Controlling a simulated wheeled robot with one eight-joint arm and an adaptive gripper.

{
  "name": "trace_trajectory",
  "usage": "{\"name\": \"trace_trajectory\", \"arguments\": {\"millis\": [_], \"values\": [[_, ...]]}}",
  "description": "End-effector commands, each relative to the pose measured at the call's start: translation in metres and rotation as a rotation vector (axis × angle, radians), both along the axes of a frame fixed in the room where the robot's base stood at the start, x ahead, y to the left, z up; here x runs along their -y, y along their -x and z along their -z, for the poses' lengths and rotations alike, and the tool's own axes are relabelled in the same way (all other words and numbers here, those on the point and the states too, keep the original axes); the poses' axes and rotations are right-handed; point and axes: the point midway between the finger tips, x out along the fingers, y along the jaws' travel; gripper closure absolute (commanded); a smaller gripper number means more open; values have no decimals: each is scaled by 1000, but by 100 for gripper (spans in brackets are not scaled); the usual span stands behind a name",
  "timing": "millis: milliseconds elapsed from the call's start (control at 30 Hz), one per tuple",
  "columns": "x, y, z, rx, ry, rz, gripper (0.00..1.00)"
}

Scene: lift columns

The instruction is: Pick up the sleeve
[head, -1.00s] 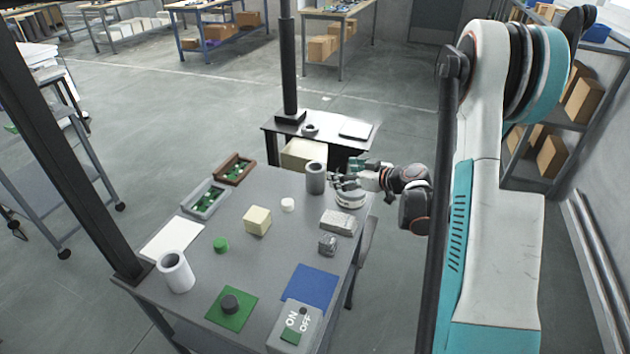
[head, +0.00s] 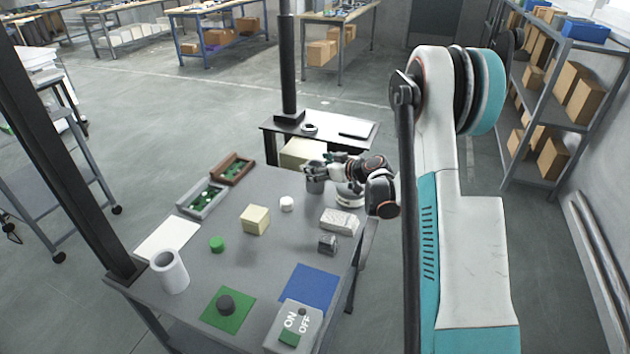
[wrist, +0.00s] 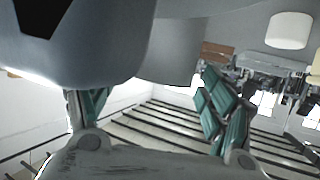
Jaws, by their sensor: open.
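A grey hollow cylinder (head: 315,186), which looks like the sleeve, stands upright near the far right corner of the grey table. My gripper (head: 318,170) is open at its upper part and hides its top rim in the head view. In the wrist view, a grey curved wall (wrist: 175,52), likely this cylinder, shows beyond and between the two teal-padded fingers (wrist: 158,108). I cannot tell whether they touch it. A lighter hollow cylinder (head: 171,275) stands upright at the table's near left.
A round white object (head: 349,197) sits right of the grey cylinder, close under my wrist. A silvery block (head: 339,221), a white puck (head: 287,204) and a cream cube (head: 255,219) stand nearby. Two parts trays (head: 203,199) line the left edge. A dark post (head: 287,70) rises behind.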

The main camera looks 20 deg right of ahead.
Motion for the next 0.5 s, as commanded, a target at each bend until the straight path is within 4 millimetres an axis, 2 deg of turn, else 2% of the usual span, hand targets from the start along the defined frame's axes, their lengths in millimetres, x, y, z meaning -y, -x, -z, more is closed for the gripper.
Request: {"name": "trace_trajectory", "arguments": {"millis": [167,200,400,500], "values": [[0,0,-1,0,0,0,24],[0,0,-1,0,0,0,29],[0,0,0,0,0,0,74],[0,0,-1,0,0,0,92]]}}
